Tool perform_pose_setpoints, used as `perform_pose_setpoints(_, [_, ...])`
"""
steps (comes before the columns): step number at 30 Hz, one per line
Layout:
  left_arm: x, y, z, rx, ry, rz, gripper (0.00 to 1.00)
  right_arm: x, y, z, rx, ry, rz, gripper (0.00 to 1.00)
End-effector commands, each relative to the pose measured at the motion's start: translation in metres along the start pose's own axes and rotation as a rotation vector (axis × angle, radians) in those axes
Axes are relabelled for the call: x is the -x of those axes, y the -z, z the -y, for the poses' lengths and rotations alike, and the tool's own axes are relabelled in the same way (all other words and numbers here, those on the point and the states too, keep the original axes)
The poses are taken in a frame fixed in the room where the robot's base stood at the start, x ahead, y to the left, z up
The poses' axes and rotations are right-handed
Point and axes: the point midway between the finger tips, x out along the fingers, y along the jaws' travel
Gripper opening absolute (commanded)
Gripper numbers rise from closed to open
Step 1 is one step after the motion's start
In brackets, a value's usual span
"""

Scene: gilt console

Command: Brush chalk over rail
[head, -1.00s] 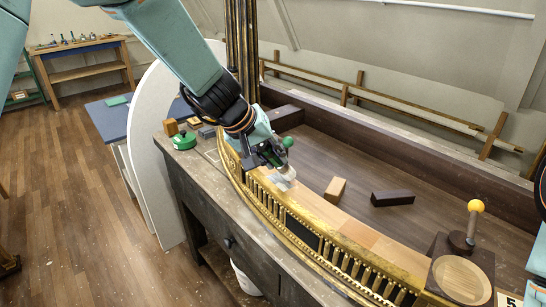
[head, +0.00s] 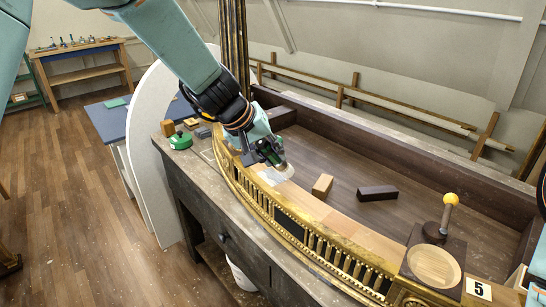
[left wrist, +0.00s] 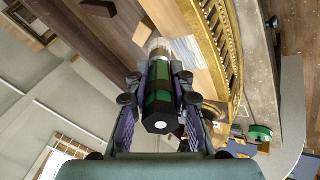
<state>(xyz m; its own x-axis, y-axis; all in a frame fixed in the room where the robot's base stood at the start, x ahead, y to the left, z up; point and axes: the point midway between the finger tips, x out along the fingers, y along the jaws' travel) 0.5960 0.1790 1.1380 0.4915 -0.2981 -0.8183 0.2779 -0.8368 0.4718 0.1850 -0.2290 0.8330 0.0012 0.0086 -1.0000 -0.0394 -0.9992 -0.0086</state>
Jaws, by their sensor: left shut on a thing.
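My left gripper (head: 264,157) is shut on a brush with a green and black handle (left wrist: 160,92). The brush's pale bristles (left wrist: 176,50) point at the wooden top of the gilt rail (head: 318,212). In the head view the bristles are at a whitish chalk patch (head: 270,178) on that top; I cannot tell whether they touch it. The gilt rail (left wrist: 228,62) also shows in the left wrist view, beside the brush. My right gripper is out of view; only part of that arm shows at the right edge.
A light wooden block (head: 322,186) and a dark block (head: 377,193) lie on the brown surface behind the rail. A yellow-knobbed lever (head: 446,212) and a round wooden dish (head: 434,266) stand at the right. A green round container (head: 180,141) sits at the left end.

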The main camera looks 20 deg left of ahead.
Motion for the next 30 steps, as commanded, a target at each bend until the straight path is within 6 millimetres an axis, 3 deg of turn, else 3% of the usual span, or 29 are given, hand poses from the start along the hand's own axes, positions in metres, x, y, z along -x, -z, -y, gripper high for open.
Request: perform_pose_setpoints(30, [0.049,0.025,-0.023,0.008,0.003,-0.001,0.0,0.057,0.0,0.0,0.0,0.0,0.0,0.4])
